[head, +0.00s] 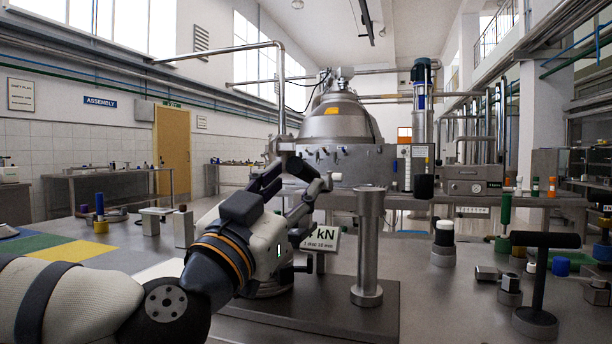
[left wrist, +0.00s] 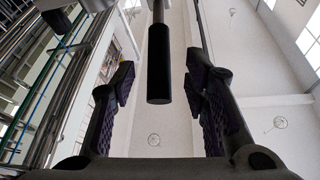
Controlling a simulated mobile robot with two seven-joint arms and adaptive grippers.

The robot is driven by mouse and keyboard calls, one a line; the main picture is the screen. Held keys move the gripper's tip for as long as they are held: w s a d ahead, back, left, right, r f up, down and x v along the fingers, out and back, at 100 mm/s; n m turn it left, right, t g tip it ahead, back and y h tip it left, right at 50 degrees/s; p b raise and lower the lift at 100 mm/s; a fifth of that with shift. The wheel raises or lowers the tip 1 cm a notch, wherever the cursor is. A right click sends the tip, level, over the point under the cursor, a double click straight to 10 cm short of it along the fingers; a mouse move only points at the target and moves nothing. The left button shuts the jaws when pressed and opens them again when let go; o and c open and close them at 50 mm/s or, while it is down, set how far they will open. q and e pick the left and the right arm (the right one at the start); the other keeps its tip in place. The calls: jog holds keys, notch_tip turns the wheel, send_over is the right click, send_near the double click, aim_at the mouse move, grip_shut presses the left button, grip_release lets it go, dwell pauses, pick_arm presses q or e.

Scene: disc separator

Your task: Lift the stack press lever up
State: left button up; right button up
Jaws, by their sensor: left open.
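A black cylindrical grip (left wrist: 158,65) on a thin metal rod shows in the left wrist view; I take it for the press lever's handle. It sits between the two spread fingers of my left gripper (head: 292,174), with a gap on both sides. In the head view the gripper is open and points up and away; the lever cannot be made out there. The press's metal post (head: 369,240) stands right of the gripper on a dark base plate (head: 350,300). A sign (head: 322,239) reading kN is partly hidden behind my gripper. My right gripper is out of view.
A black T-handled tool (head: 541,275) stands at the right front. The large separator (head: 340,125) is behind. Blocks and coloured mats lie at the left.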

aim_at(311, 176)
pick_arm(q)
jog(key=x, duration=0.5)
jog(key=shift+w+d, duration=0.1)
jog(key=shift+w, duration=0.1)
grip_shut()
